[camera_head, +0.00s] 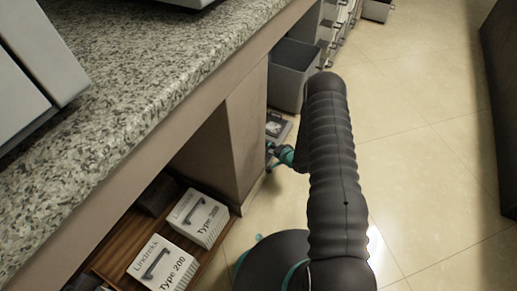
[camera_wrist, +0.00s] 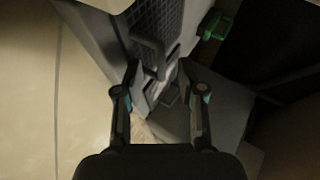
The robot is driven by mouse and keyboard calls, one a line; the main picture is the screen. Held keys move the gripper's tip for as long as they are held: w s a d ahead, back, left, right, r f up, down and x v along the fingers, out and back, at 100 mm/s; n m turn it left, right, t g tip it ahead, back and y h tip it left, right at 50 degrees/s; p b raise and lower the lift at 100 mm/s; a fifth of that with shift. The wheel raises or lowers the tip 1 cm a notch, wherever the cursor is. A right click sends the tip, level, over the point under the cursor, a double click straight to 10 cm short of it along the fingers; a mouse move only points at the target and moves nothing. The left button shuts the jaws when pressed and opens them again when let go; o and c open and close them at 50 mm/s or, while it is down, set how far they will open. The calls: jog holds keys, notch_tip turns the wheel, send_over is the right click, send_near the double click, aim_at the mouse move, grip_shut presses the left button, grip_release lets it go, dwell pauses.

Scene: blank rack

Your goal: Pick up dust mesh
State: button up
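In the wrist view a dark grey part with a mesh-like pattern (camera_wrist: 156,28) sits in a grey housing (camera_wrist: 105,25); it may be the dust mesh, but I cannot tell for sure. My gripper (camera_wrist: 161,92) is open, with its two fingers apart and nothing seen between them but the housing's dark slots and light parts behind. In the head view my gripper (camera_head: 279,153) is low beside the counter's side panel, near a small grey unit (camera_head: 277,127) on the floor. My arm hides part of that area.
A speckled stone counter (camera_head: 150,95) runs along the left. White boxes marked Type 200 (camera_head: 197,217) stand in a wooden tray (camera_head: 130,238) below it. A green part (camera_wrist: 215,25) is at the housing's right.

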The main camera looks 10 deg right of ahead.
jog(key=shift+w+a+f, duration=0.15)
jog(key=shift+w+f, duration=0.05)
jog(key=shift+w, duration=0.05)
grip_shut()
jog(key=shift+r, duration=0.1)
